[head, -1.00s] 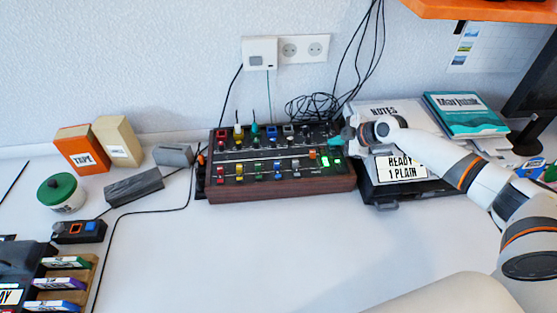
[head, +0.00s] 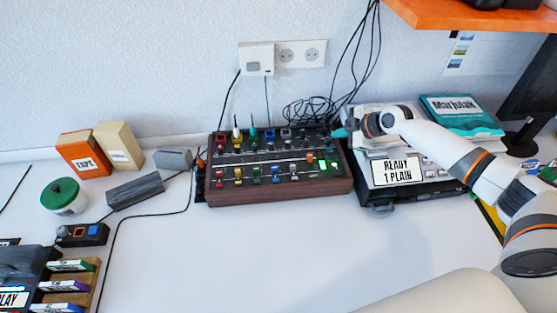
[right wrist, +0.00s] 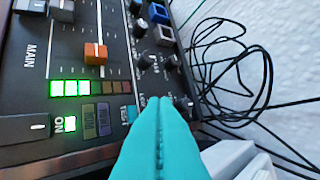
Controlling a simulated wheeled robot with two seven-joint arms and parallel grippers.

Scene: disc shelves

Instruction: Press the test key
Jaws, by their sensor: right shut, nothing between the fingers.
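The mixer (head: 280,200) is a dark panel with wooden sides, standing on the desk near the wall. It also shows in the right wrist view (right wrist: 30,95), with sliders, lit green lamps and an ON key. A small teal key (right wrist: 131,113) beside the printed word TEST is partly hidden behind my fingers. My right gripper (head: 341,132) has teal fingers, is shut and empty, and sits over the mixer's right end. In the right wrist view its fingertips (right wrist: 160,101) are together, close beside the test key; I cannot tell whether they touch the panel. My left gripper is not in view.
A printer-like device (head: 398,170) reading READY 1 PLAIN stands right of the mixer, under my right arm. Loose black cables (head: 310,108) lie behind the mixer. Boxes (head: 84,155) and a green-lidded jar (head: 63,195) stand left.

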